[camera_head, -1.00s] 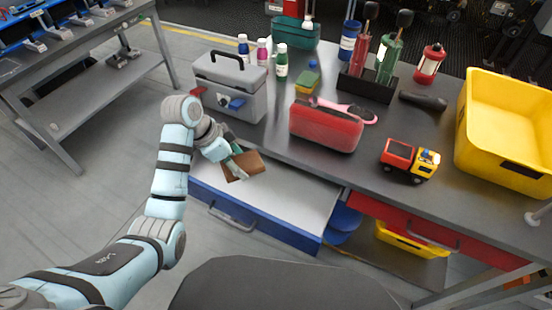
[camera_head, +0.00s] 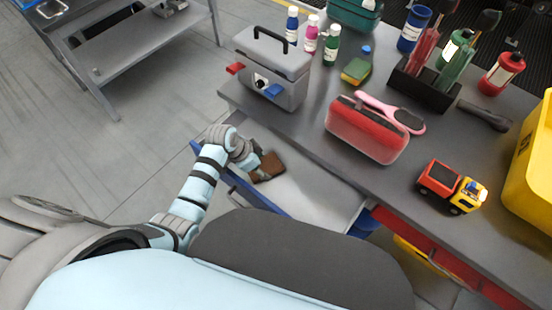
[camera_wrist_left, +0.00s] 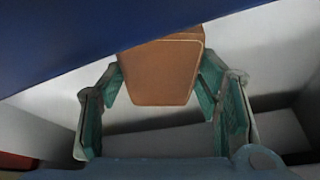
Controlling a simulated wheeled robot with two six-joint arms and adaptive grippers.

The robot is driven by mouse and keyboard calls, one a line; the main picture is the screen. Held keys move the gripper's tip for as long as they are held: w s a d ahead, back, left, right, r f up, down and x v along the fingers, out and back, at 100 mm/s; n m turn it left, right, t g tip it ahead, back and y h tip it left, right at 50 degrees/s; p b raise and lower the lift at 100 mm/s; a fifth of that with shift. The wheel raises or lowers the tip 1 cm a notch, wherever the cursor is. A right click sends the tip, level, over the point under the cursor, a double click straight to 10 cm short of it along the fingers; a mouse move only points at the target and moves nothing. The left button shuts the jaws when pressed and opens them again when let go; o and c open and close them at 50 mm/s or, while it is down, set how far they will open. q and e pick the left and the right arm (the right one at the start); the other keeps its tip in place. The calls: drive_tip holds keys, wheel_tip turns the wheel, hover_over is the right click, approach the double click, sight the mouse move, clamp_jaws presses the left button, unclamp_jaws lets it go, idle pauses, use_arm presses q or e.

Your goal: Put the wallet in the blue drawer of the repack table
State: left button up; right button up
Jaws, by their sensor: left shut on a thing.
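The brown wallet (camera_head: 268,167) is held at the left end of the open blue drawer (camera_head: 314,192), in or just above it; its exact height is unclear. It also shows in the left wrist view (camera_wrist_left: 165,72), between the green finger pads. My left gripper (camera_head: 256,163) is shut on the wallet. In the left wrist view, the drawer's blue panel (camera_wrist_left: 90,35) cuts across the upper left and its pale inside lies around the fingers. My own body hides part of the drawer front in the head view. My right gripper is not in view.
On the repack table (camera_head: 300,135) stand a grey toolbox (camera_head: 285,65), a red case (camera_head: 365,130), a pink hairbrush (camera_head: 390,110), a toy truck (camera_head: 450,187) and several bottles. A yellow bin (camera_head: 532,175) is at the right. The drawer's pale floor is bare right of the wallet.

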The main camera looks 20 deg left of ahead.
sight(283, 162)
use_arm(q)
drive_tip(key=shift+w+d+r, duration=0.1)
drive_tip(key=shift+w+d, duration=0.65)
drive_tip(key=shift+w, duration=0.15)
drive_tip(key=w+d, duration=0.1)
drive_tip(key=w+d+b, duration=0.1)
drive_tip(key=d, duration=0.1)
drive_tip(key=shift+w+d+r, duration=0.15)
drive_tip(key=shift+w, duration=0.2)
drive_tip(key=shift+f+b, duration=0.3)
drive_tip(key=shift+f, duration=0.3)
drive_tip(key=shift+w+f, duration=0.1)
drive_tip(key=shift+w, duration=0.05)
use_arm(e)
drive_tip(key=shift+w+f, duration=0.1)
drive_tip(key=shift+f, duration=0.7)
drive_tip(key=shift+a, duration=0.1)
use_arm(q)
drive_tip(key=o, duration=1.3)
